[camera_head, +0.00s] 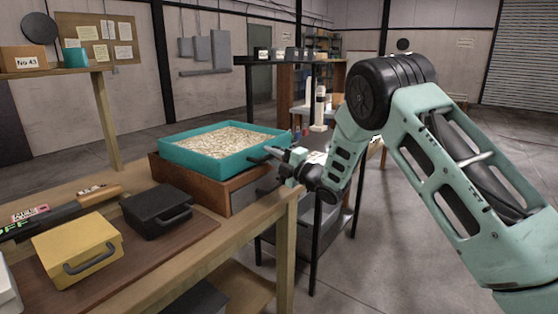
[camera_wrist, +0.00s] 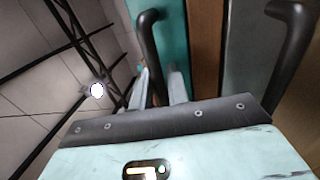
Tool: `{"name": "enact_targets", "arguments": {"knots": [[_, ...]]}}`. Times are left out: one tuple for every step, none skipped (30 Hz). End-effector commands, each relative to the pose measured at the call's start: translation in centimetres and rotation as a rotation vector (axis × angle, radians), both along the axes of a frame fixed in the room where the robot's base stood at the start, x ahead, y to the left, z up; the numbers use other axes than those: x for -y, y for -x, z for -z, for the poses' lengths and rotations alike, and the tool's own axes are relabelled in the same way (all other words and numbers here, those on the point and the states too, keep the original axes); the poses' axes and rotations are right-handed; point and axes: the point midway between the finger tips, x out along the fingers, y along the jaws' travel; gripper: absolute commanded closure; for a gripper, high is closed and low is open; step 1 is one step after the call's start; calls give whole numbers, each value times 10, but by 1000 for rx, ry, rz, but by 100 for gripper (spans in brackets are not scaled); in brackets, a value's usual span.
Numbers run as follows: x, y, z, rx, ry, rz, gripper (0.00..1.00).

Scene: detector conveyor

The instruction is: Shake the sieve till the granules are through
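The sieve is a teal square tray (camera_head: 171,152) filled with pale granules (camera_head: 222,140). It sits level on top of a brown wooden box (camera_head: 190,185) at the bench's far end. My gripper (camera_head: 275,153) is at the sieve's right side, at its black handle (camera_head: 258,159). In the wrist view the handle (camera_wrist: 151,45) runs down between my two fingers (camera_wrist: 162,88), which appear closed on it. The teal sieve wall (camera_wrist: 174,35) shows just beside it. Whether granules lie below the sieve is hidden.
A second dark handle (camera_wrist: 298,40) on a grey part shows at right in the wrist view. A yellow case (camera_head: 75,250) and a black case (camera_head: 155,212) lie on the bench nearer me. Shelves (camera_head: 290,62) stand behind; floor at right is open.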

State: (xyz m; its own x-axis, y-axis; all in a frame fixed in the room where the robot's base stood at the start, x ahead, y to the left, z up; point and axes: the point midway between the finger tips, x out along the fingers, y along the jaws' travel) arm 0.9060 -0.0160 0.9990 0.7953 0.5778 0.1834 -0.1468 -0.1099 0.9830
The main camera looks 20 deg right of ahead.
Motion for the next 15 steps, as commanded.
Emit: {"name": "enact_targets", "arguments": {"knots": [[2, 2, 1, -1, 0, 1, 83], [4, 4, 2, -1, 0, 1, 83], [6, 7, 3, -1, 0, 2, 83], [9, 10, 3, 0, 1, 2, 83], [11, 14, 4, -1, 0, 3, 83], [16, 20, 6, -1, 0, 3, 83], [19, 25, 7, -2, -1, 4, 83], [23, 30, 9, -3, 0, 4, 83], [29, 37, 11, -3, 0, 4, 83], [33, 43, 12, -3, 0, 4, 83], [37, 49, 13, -2, -1, 4, 83], [43, 56, 15, -2, 1, 4, 83], [47, 62, 17, -3, 1, 4, 83], [51, 68, 18, -2, 0, 5, 83], [56, 75, 19, -2, -1, 5, 83]]}}
